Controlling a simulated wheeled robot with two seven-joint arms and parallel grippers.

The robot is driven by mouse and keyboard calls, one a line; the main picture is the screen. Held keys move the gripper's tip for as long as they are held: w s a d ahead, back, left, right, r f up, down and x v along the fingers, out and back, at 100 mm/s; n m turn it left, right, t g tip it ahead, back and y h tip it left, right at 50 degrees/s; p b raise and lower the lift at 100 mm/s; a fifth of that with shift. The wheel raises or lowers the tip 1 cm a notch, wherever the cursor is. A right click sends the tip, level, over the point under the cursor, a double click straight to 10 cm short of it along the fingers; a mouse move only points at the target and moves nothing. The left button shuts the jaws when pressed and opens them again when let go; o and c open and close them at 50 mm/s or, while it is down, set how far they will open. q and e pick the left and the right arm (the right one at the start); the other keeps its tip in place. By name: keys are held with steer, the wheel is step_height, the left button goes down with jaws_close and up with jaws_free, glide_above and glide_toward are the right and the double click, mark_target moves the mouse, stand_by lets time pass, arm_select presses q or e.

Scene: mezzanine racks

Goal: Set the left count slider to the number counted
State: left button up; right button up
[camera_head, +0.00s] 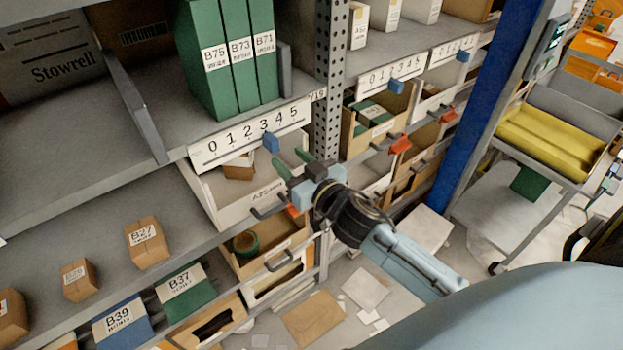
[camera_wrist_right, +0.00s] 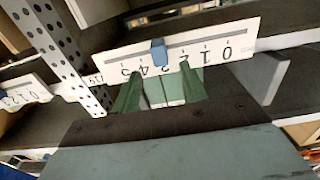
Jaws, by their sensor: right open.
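The left count slider is a white strip (camera_head: 236,150) marked 0 to 5 on a shelf edge, with a blue knob (camera_head: 270,142) by about the 3. In the right wrist view the strip appears upside down, its blue knob (camera_wrist_right: 158,51) framed between the fingers. My right gripper (camera_head: 291,162) is open and empty, below and right of the knob in the head view, apparently apart from it. Its green fingers (camera_wrist_right: 159,85) hide part of the numbers in the wrist view. Three green binders (camera_head: 228,60), labelled B75, B73 and B71, stand above the strip. My left gripper is not in view.
A perforated post (camera_head: 331,75) stands right of the strip. Beyond it are another slider strip (camera_head: 392,75) and bins with red-orange tabs. An open white drawer (camera_head: 231,194) is below the left strip. Boxes sit on the lower shelf. A cart (camera_head: 505,200) stands at right.

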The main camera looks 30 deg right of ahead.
steer(key=s, duration=0.7)
steer(key=shift+s+d+b, duration=0.2)
steer(key=shift+d+b, duration=0.2)
steer(key=s+d+f+g+h+b, duration=0.1)
steer(key=s+f+g, duration=0.2)
steer(key=f, duration=1)
steer(key=s+d+f+g+b, duration=0.1)
steer(key=s+f+g+b, duration=0.15)
steer(key=f, duration=1.05)
steer(key=s+d+f+g+h+b, duration=0.1)
steer(key=s+f+g, duration=0.25)
steer(key=f, duration=0.95)
steer(key=s+a+f+g+b, duration=0.1)
steer(key=s+f+g, duration=0.1)
steer(key=s+f, duration=0.4)
steer(key=s+a+f+g, duration=0.1)
steer(key=s+f+g, duration=0.2)
steer(key=s+f, duration=0.4)
steer(key=s+f+n+g+b, duration=0.1)
steer(key=s+f, duration=0.6)
steer(key=s, duration=0.9)
steer(key=shift+s+a+f+g+b, duration=0.2)
steer(key=shift+a+g+b, duration=0.2)
steer(key=shift+g, duration=0.5)
